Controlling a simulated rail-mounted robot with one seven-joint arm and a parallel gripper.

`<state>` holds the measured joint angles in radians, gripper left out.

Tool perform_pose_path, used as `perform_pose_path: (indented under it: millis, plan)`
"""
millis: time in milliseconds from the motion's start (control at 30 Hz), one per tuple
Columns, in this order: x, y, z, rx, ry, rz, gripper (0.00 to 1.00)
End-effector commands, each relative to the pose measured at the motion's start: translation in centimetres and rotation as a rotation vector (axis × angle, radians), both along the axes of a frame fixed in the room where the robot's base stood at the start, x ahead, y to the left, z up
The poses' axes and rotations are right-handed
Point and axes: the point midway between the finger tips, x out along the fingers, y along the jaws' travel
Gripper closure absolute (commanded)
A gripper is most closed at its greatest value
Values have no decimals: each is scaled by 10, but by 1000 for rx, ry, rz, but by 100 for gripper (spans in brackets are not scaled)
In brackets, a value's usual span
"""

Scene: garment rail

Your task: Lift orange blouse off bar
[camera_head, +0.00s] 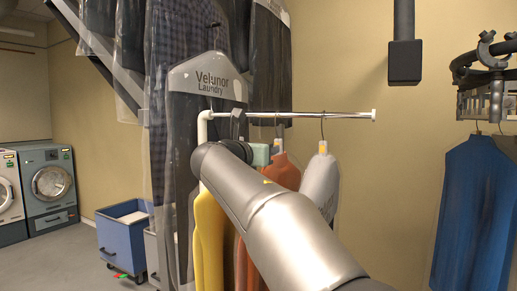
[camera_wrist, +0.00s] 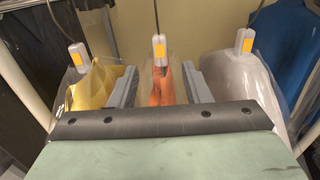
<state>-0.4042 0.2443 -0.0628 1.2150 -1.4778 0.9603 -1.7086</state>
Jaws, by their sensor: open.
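The orange blouse (camera_head: 283,172) hangs from the bar (camera_head: 345,115), between a yellow garment on its left and a grey one on its right. In the wrist view the orange blouse (camera_wrist: 161,88) sits between the two open fingers of my gripper (camera_wrist: 160,88), with its hanger tag (camera_wrist: 159,47) just beyond them. Both fingers look apart from the blouse. In the head view my arm hides the gripper's fingers and much of the blouse.
A yellow garment (camera_head: 208,235) and a grey garment (camera_head: 320,185) hang close on either side. Bagged dark clothes hang behind at left. A blue garment (camera_head: 472,210) hangs at right. A blue cart (camera_head: 122,236) and washing machines (camera_head: 48,185) stand at left.

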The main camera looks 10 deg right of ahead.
Motion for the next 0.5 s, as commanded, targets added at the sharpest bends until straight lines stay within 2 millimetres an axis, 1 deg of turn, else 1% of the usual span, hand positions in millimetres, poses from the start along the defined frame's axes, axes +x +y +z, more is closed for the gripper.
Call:
perform_pose_path:
  millis: [33, 500]
  plan:
    - [5, -4, 1, 0, 1, -2, 56]
    - [43, -30, 2, 1, 0, -1, 56]
